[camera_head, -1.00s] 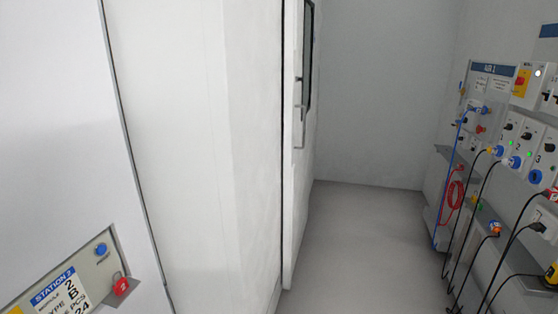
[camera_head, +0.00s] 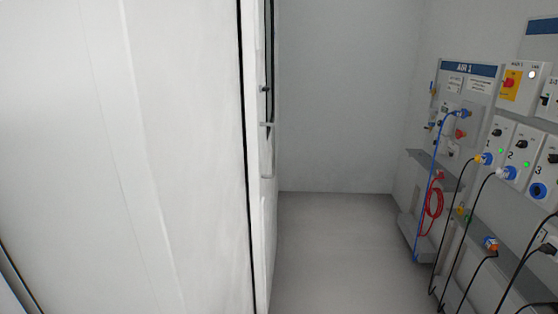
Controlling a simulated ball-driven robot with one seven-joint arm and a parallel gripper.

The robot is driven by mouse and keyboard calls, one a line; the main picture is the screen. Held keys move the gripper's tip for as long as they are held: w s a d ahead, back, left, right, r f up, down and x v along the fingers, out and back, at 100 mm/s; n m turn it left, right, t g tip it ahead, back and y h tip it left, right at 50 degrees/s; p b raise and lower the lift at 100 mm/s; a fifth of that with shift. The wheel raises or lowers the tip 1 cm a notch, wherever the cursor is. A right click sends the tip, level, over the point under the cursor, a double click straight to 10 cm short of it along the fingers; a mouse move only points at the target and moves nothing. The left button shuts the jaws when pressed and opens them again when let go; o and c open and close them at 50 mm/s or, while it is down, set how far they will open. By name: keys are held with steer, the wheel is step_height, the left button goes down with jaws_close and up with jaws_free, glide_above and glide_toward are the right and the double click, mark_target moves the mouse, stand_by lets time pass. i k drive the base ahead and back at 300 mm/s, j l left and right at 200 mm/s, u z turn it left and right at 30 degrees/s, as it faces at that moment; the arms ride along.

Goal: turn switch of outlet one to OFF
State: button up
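Outlet one (camera_head: 496,138) is a light grey box marked 1 on the panel at the right. It has a small dark rotary switch (camera_head: 496,132) near its top and a green light below. A yellow plug (camera_head: 480,159) with a black cable sits at its bottom. The switch is too small to tell its position. Outlet two (camera_head: 520,155) and outlet three (camera_head: 547,172) stand to its right. My gripper is not in view.
The AIR 1 panel (camera_head: 467,69) with blue and red hoses is left of the outlets. Black cables hang below them. A white wall or cabinet with a door handle (camera_head: 265,125) fills the left. The grey floor (camera_head: 335,260) between is clear.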

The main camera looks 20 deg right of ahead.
mark_target(496, 133)
steer(key=i+l+z, duration=0.15)
steer(key=i+z, duration=0.3)
steer(key=i, duration=0.4)
steer(key=i+j+z, duration=0.15)
steer(key=i+z, duration=0.3)
steer(key=i, duration=0.4)
